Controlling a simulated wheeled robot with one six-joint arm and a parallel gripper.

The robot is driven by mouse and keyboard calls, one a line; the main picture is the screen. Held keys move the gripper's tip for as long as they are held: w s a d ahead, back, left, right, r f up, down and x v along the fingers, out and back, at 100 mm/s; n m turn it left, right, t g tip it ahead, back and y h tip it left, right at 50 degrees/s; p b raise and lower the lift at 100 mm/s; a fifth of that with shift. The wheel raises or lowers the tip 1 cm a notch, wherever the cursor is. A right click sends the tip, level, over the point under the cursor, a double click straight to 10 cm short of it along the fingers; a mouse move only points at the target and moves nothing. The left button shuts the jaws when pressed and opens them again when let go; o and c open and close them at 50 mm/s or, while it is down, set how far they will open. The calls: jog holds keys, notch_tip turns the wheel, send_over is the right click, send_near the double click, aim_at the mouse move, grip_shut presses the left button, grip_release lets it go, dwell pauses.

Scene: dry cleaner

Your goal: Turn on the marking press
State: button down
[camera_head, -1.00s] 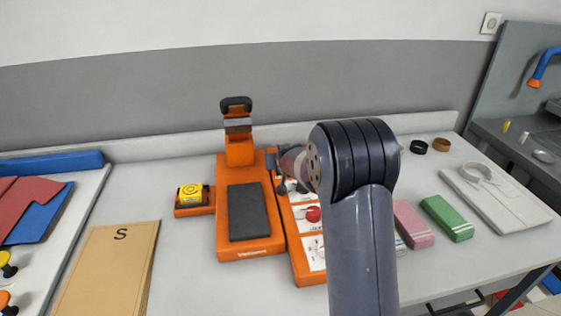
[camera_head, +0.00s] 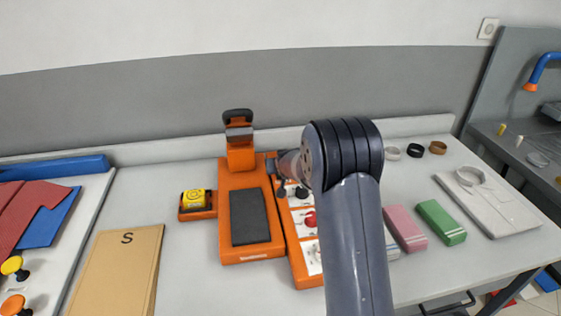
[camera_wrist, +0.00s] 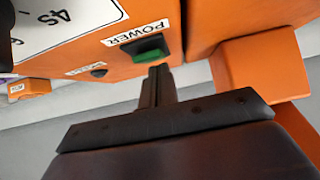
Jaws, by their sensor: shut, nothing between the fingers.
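The orange marking press (camera_head: 228,185) stands on the table, with a black pad (camera_head: 249,217) and a black-handled upright (camera_head: 239,135). Its orange control box (camera_head: 306,268) is beside it on the right, with white panels and a red knob (camera_head: 309,219), partly hidden by my arm. In the wrist view, a green rocker switch (camera_wrist: 149,55) in a black frame sits under a POWER label (camera_wrist: 137,35). My gripper (camera_wrist: 157,73) is shut and empty, its tips at the switch's lower edge; I cannot tell whether they touch it. In the head view my wrist hides most of the gripper.
A yellow roll (camera_head: 194,199) sits in an orange holder left of the press. A tan folder marked S (camera_head: 118,265) lies further left. Pink (camera_head: 405,228) and green (camera_head: 441,222) blocks and a folded grey garment (camera_head: 500,205) lie to the right. A wall is behind.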

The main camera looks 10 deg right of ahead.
jog(key=shift+f, duration=0.1)
jog(key=shift+s+f+b, duration=0.1)
jog(key=shift+s+b, duration=0.75)
jog(key=shift+s, duration=0.15)
jog(key=b+v, duration=0.1)
jog(key=v, duration=0.9)
jog(key=shift+r, duration=0.45)
jog(key=r+p, duration=0.1)
jog(key=p, duration=0.2)
jog(key=r+t+p, duration=0.1)
jog(key=r+p, duration=0.1)
jog(key=p, duration=0.1)
jog(key=shift+w+d+r, duration=0.1)
jog(key=shift+w+r, duration=0.1)
jog(key=shift+w, duration=0.05)
jog(key=shift+f, duration=0.1)
